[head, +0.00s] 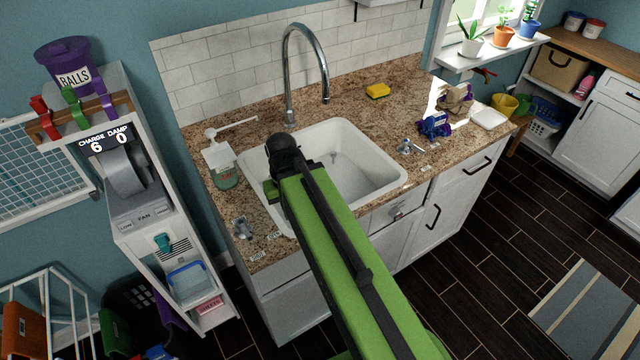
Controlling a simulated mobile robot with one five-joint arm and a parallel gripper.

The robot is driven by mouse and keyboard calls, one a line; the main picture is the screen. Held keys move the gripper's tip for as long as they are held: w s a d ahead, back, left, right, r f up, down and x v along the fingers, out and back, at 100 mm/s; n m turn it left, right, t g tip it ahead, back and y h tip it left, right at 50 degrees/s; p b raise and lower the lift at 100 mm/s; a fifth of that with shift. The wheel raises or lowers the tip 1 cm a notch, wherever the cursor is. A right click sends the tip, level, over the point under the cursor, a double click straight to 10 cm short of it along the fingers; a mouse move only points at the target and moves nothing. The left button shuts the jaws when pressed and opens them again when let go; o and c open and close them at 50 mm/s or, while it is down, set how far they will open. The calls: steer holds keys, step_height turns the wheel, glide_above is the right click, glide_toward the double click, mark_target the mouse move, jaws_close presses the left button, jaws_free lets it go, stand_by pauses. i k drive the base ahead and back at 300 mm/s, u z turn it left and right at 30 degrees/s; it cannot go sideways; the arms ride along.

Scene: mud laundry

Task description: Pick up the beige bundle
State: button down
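The beige bundle (455,98) is a small crumpled tan thing at the right end of the granite counter, close behind a blue-purple bundle (434,125). I cannot tell if the two touch. My green arm reaches up from the bottom, and my gripper (284,158) is over the near left part of the white sink. It is well to the left of the beige bundle and apart from it. My own arm hides the fingertips, so I cannot tell if it is open or shut.
A tall faucet (306,62) rises behind the sink (389,184). A soap dispenser (220,165) stands left of it. A yellow sponge (377,90) lies behind, and a white dish (489,118) sits right of the bundles. Potted plants stand on the sill above.

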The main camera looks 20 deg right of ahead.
mark_target(459, 99)
steer(key=z, duration=1.45)
steer(key=k, duration=0.9)
steer(key=u, duration=0.05)
steer(key=i, duration=0.9)
steer(key=z, duration=0.1)
